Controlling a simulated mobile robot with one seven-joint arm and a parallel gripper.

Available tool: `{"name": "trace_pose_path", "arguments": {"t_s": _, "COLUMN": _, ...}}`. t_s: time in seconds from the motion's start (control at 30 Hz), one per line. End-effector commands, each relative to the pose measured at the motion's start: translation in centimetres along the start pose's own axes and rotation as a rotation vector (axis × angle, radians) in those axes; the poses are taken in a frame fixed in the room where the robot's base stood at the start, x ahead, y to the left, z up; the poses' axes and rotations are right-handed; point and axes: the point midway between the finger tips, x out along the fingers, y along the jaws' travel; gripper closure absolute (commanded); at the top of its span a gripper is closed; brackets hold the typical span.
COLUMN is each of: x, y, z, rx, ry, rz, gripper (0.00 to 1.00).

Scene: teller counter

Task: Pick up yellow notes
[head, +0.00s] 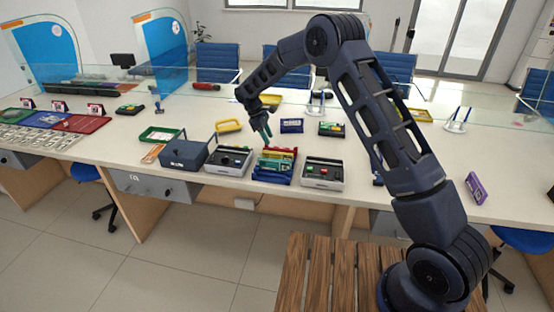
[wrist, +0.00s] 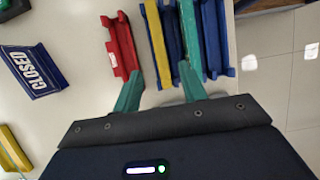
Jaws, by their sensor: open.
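The yellow notes look like a narrow yellow strip (wrist: 157,42) in the wrist view, with a red holder (wrist: 121,48) to the left and blue strips (wrist: 212,38) to the right. In the head view, yellow (head: 276,154) shows in a blue tray (head: 272,181) along with red and green pieces. My gripper (head: 266,137) is above the back left of this tray, fingers pointing down. In the wrist view, my gripper (wrist: 161,82) has its teal fingers apart, with the near end of the yellow strip between them in the picture. Nothing is held; the height gap is unclear.
A grey-blue box (head: 184,154) and a black-and-white tray (head: 229,161) stand left of the blue tray; a similar tray (head: 324,172) stands right. The counter's front edge is close to the trays.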

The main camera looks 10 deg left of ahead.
Motion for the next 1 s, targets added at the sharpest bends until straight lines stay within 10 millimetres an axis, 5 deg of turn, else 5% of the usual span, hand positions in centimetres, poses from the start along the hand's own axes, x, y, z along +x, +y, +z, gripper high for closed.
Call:
{"name": "trace_pose_path", "arguments": {"t_s": 0.3, "x": 4.2, "y": 0.0, "z": 0.1, "rx": 0.001, "ry": -0.002, "rz": -0.002, "gripper": 0.58}}
{"name": "trace_pose_path", "arguments": {"t_s": 1.0, "x": 10.4, "y": 0.0, "z": 0.5, "rx": 0.001, "ry": 0.000, "rz": 0.000, "gripper": 0.58}}
